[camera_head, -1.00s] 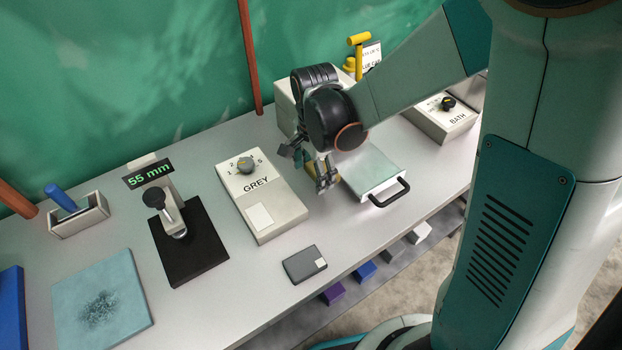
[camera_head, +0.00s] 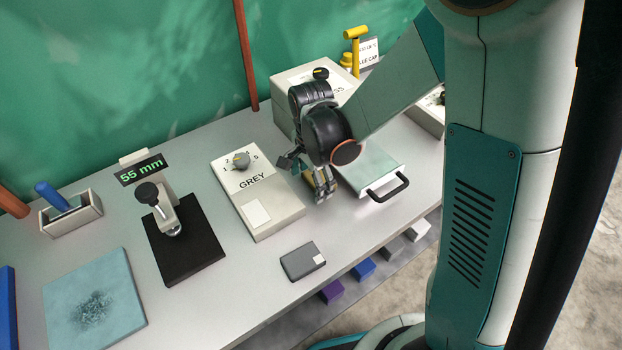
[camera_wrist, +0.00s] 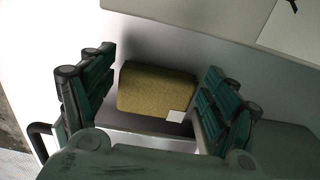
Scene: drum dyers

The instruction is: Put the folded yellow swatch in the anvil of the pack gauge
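The folded yellow swatch (camera_wrist: 155,88) lies between my gripper's two fingers in the wrist view, a white tag at one corner. A narrow gap shows on each side of it. In the head view only a bit of the swatch (camera_head: 333,184) shows behind the fingers. My gripper (camera_head: 321,186) is low over the bench, between the GREY box and the pale green tray; it also shows in the wrist view (camera_wrist: 160,92), open around the swatch. The pack gauge (camera_head: 182,245) stands to the left, with a black base, a knobbed post above and a display reading 55 mm.
The GREY dial box (camera_head: 275,210) stands between my gripper and the gauge. The tray (camera_head: 372,168) with a black handle is close on the right. A grey folded swatch (camera_head: 303,260) lies near the front edge, and a blue pad (camera_head: 95,300) at left.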

